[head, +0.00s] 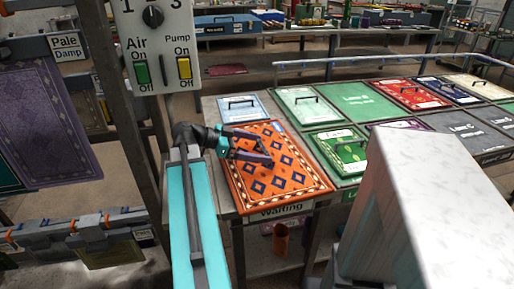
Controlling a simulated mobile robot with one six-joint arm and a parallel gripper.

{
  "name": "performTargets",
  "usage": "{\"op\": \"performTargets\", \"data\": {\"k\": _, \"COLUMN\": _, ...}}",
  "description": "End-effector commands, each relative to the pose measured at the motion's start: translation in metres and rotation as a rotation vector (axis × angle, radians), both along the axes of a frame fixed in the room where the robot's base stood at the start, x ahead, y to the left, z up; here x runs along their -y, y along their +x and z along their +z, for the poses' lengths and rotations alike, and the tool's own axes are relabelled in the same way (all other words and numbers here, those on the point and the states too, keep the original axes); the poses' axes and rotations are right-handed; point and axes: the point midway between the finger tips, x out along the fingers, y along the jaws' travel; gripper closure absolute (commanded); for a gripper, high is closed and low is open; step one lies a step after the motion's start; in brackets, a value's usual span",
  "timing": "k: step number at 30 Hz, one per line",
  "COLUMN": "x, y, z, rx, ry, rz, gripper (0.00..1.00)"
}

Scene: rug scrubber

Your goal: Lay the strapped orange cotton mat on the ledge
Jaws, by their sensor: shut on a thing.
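The orange mat (296,187) has blue diamond shapes and a pale-dotted border. It lies flat, or nearly so, at the left front of the long table, above the "Waiting" label. My gripper (268,160) is over the mat's upper middle, with its dark fingers shut on the mat's strap, which the fingers mostly hide. I cannot tell whether the mat rests fully on the table or is slightly raised. I cannot tell which surface is the ledge.
Several other mats with handles lie on the table (222,130), including a green one (340,150) and a red one (410,94). A control box (155,45) on a post stands left. A purple mat (45,125) hangs at far left. A pale block (440,190) fills the right front.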

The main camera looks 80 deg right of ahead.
Motion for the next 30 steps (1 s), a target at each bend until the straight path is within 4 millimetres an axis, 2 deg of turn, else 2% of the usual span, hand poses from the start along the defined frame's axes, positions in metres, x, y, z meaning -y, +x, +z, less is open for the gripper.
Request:
{"op": "performTargets", "data": {"k": 14, "x": 0.0000, "y": 0.0001, "z": -0.0060, "rx": -0.002, "ry": -0.001, "rz": 0.001, "gripper": 0.53}}
{"op": "performTargets", "data": {"k": 15, "x": 0.0000, "y": 0.0002, "z": -0.0060, "rx": -0.002, "ry": -0.001, "rz": 0.001, "gripper": 0.04}}
{"op": "performTargets", "data": {"k": 16, "x": 0.0000, "y": 0.0002, "z": -0.0056, "rx": -0.002, "ry": -0.001, "rz": 0.001, "gripper": 0.00}}
{"op": "performTargets", "data": {"k": 30, "x": -0.0018, "y": 0.0053, "z": -0.0068, "rx": 0.000, "ry": 0.000, "rz": 0.002, "gripper": 0.00}}
